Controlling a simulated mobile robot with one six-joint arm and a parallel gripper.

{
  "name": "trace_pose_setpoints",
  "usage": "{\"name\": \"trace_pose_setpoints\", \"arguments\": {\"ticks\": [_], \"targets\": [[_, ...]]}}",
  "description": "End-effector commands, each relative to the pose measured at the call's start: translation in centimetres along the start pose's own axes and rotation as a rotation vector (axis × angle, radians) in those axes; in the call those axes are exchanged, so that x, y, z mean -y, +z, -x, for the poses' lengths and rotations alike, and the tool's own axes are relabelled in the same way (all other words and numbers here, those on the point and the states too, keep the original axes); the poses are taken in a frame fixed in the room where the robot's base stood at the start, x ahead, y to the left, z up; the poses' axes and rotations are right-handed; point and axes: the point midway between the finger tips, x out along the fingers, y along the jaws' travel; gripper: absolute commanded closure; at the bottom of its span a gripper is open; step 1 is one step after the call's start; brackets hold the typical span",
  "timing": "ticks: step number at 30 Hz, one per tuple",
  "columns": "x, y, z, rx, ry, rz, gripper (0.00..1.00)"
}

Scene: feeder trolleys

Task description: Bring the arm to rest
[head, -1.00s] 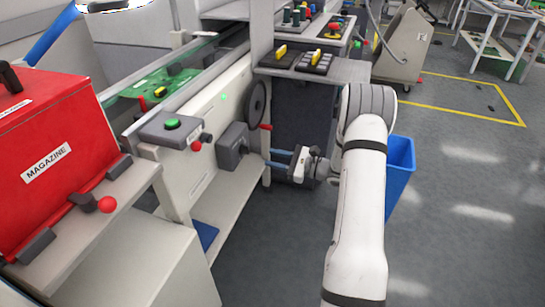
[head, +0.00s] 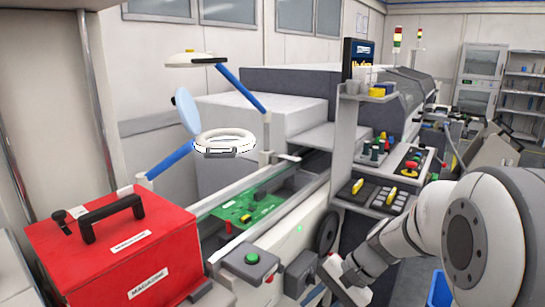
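My white arm (head: 490,235) comes in from the right and reaches left and down. At its end is my gripper (head: 335,277), low in the middle of the head view. It is beside the front of the feeder machine, below the round black handwheel (head: 326,232) and right of the box with the green button (head: 250,262). Its fingers do not show clearly, and I cannot tell if they touch anything. I see no object held in it.
A red magazine box (head: 120,250) stands at the left front. A green circuit board (head: 245,208) lies in the machine's rail. A ring lamp (head: 225,143) hangs above it. A panel with switches (head: 400,165) is behind my arm. A blue bin (head: 440,290) is partly hidden below.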

Motion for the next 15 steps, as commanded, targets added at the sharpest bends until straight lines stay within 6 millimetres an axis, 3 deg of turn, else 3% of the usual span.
{"name": "trace_pose_setpoints", "arguments": {"ticks": [1,6,10,15], "targets": [[0.2,2.3,1.9,-0.042,0.058,0.068,0.69],[-1.7,6.8,5.7,-0.194,0.264,0.296,0.69],[-2.9,9.3,8.6,-0.312,0.401,0.463,0.69],[-3.9,10.9,11.4,-0.426,0.519,0.618,0.69]]}}
